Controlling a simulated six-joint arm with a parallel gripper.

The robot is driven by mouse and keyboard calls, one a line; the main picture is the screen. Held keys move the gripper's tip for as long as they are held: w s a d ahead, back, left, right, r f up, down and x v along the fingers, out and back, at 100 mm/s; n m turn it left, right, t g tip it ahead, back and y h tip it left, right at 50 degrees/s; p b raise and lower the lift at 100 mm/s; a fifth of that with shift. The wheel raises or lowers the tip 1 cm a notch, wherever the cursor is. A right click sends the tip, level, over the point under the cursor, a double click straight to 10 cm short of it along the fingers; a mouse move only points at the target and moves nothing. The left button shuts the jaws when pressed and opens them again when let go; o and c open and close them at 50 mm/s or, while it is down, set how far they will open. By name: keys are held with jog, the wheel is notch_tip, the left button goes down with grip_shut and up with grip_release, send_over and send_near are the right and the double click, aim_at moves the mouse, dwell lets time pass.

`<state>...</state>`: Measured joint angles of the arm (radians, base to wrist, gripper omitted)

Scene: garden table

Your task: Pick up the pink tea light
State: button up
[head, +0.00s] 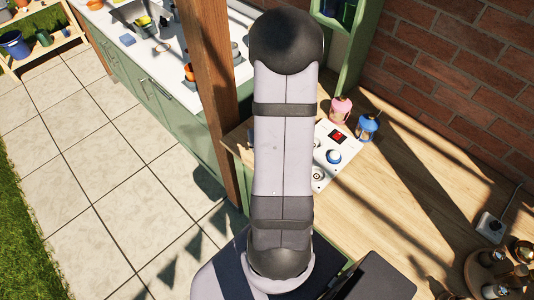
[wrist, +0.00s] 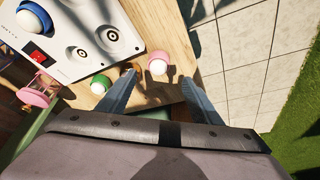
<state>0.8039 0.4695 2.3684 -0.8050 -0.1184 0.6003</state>
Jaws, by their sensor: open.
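The pink tea light (wrist: 158,65), a pink cup with a white top, stands on the wooden table near its edge in the wrist view. My gripper (wrist: 158,78) is open, with one finger on each side of the picture just below the tea light. The tea light shows between and slightly beyond the fingertips. Nothing is held. I cannot tell how high the fingers are above the table. In the head view my arm covers this area, so the pink tea light and the fingers are hidden there.
A green tea light (wrist: 100,84) stands left of the left finger, with a small brownish thing (wrist: 128,68) beside that fingertip. A white panel (wrist: 70,55) with round recesses holds a blue tea light (wrist: 34,18). Pink (head: 341,110) and blue (head: 368,127) lanterns stand behind it.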

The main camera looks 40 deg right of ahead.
jog(key=shift+b+x, duration=2)
jog(key=shift+x, duration=1.65)
jog(key=shift+s+d, duration=0.1)
jog(key=shift+s, duration=0.05)
jog(key=c, duration=1.2)
